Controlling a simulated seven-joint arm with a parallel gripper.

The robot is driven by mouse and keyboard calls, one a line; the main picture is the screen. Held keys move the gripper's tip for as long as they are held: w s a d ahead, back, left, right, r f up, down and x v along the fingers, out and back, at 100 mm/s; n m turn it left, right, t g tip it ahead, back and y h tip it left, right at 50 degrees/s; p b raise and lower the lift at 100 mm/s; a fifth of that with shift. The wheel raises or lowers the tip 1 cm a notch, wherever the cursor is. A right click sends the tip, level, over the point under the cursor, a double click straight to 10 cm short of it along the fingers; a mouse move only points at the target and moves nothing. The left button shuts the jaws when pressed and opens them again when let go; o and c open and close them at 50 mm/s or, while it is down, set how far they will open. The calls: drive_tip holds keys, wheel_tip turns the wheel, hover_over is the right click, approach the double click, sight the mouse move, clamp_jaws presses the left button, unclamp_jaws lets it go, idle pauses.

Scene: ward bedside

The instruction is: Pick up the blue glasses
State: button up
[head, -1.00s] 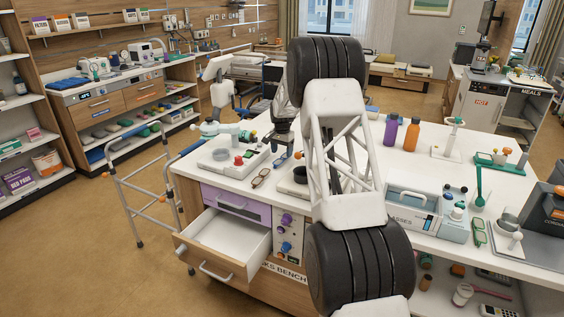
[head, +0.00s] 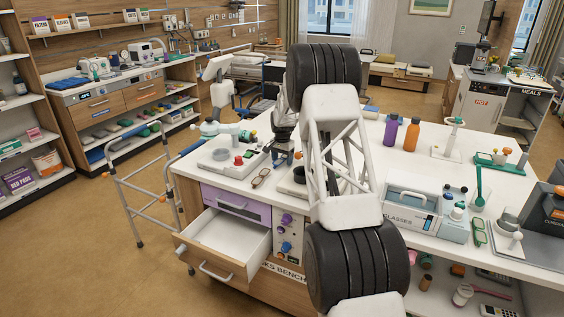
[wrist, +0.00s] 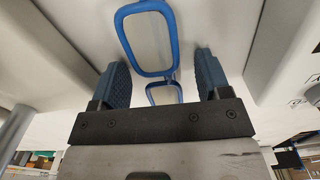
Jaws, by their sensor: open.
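The blue glasses (wrist: 156,74) show in the wrist view, one lens beyond my fingertips and the other between my fingers. My gripper (wrist: 161,64) is open, with one blue finger on each side of the frame and a gap on both sides. The glasses are not gripped. In the head view my gripper (head: 284,157) is low over the bench, left of my arm. I cannot make out the blue glasses there.
Brown glasses (head: 260,179) lie on the bench near the open drawer (head: 228,240). Purple (head: 391,130) and orange (head: 411,135) bottles stand behind my arm.

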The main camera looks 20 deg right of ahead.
sight(282, 158)
drive_tip(key=c, duration=1)
drive_tip(key=shift+r, duration=0.1)
drive_tip(key=shift+r, duration=4.95)
